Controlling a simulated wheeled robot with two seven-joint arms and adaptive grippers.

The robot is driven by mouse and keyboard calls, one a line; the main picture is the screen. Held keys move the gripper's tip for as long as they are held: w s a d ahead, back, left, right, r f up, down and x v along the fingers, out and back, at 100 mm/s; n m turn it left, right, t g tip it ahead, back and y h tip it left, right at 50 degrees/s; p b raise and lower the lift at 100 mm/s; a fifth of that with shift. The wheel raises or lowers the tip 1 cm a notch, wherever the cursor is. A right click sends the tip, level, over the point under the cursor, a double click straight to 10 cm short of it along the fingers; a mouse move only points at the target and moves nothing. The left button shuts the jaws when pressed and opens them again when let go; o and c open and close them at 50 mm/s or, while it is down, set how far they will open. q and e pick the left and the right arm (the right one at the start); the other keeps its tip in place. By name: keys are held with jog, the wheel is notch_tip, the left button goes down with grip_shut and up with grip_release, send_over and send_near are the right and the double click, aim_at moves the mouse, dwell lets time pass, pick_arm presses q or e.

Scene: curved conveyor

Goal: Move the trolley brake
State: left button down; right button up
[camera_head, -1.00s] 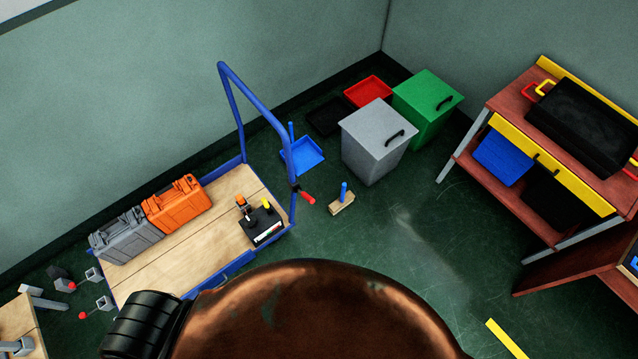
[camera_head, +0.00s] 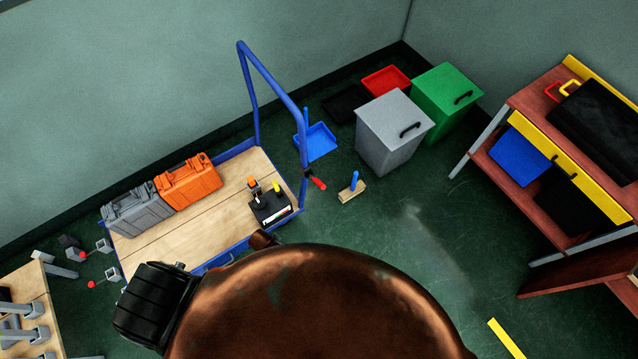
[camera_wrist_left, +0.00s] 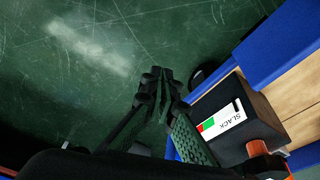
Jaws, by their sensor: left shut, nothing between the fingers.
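The blue trolley (camera_head: 183,240) has a wooden deck and a tall blue push handle. A red lever (camera_head: 318,184) with a dark mount sits low on the handle's right upright; I take it for the brake. A black box (camera_head: 270,210) with orange and yellow parts stands on the deck near it. In the left wrist view my left gripper (camera_wrist_left: 158,74) is shut and empty, above green floor beside the trolley's edge. The black box, labelled SLACK, shows to its right (camera_wrist_left: 240,122). I cannot make out the red lever there. My right gripper is out of view.
Grey (camera_head: 138,208) and orange (camera_head: 188,181) cases stand on the deck. A blue tray (camera_head: 318,142), a block with a blue peg (camera_head: 352,190), and grey (camera_head: 392,135) and green (camera_head: 447,103) bins stand beyond. Open floor lies to the right.

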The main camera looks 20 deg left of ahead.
pick_arm(q)
jog(key=w+d+r+m+h, duration=0.2)
jog(key=w+d+r+m, duration=0.2)
jog(key=w+d+r, duration=0.95)
jog(key=w+d+r+m+g+b, duration=0.1)
jog(key=d+r+m, duration=0.25)
jog(key=r, duration=0.45)
jog(key=w+d+r+m+g, duration=0.1)
jog(key=w+d+r+m, duration=0.1)
jog(key=d+r, duration=0.35)
jog(key=w+a+r+y, duration=0.1)
jog(key=w+a+r, duration=0.1)
jog(key=a+r, duration=0.1)
jog(key=w+a+r+m+y, duration=0.1)
jog(key=w+a+r+y, duration=0.1)
jog(key=a+r, duration=0.1)
jog(key=w+a+r+g+y, duration=0.1)
jog(key=w+a+r, duration=0.2)
jog(key=a, duration=0.2)
jog(key=shift+m, duration=0.25)
jog(key=shift+w, duration=0.1)
jog(key=shift+f, duration=0.1)
